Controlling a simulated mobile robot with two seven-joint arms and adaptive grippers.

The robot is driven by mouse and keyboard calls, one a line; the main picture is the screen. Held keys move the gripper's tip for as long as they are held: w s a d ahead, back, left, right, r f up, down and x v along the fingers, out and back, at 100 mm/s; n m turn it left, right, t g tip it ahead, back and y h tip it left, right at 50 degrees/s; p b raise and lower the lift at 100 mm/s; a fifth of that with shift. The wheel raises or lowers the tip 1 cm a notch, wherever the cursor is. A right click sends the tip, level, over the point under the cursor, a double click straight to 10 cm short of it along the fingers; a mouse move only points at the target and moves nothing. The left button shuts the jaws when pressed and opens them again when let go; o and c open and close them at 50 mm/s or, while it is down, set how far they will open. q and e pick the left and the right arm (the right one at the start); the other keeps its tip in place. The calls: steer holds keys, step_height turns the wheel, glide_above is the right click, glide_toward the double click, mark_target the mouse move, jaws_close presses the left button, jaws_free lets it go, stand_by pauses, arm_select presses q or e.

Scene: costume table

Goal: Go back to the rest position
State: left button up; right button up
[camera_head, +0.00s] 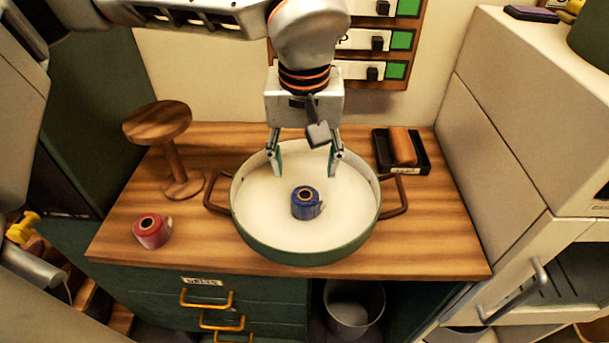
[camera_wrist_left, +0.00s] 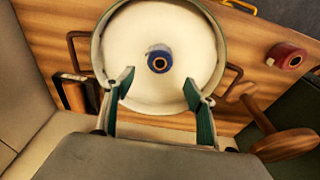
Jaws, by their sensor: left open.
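My left gripper (camera_head: 305,170) is open and empty above the back part of a round green-rimmed pan (camera_head: 300,255) with a white inside. It also shows in the left wrist view (camera_wrist_left: 160,88), its two fingers apart over the pan. A blue spool (camera_head: 306,203) stands inside the pan, in front of the fingertips and apart from them; it shows in the left wrist view (camera_wrist_left: 159,60) too. A red spool (camera_head: 152,231) stands on the wooden table top (camera_head: 200,255) at the left. My right gripper is not in view.
A wooden stand (camera_head: 165,140) with a round top is left of the pan. A black tray (camera_head: 420,165) with an orange-brown block (camera_head: 402,146) lies at the back right. Switch panels (camera_head: 385,70) hang on the wall behind. A white cabinet (camera_head: 500,130) bounds the right side.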

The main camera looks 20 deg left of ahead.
arm_select(q)
steer(key=shift+s+r, duration=0.1)
steer(key=shift+r, duration=0.5)
steer(key=shift+r, duration=0.1)
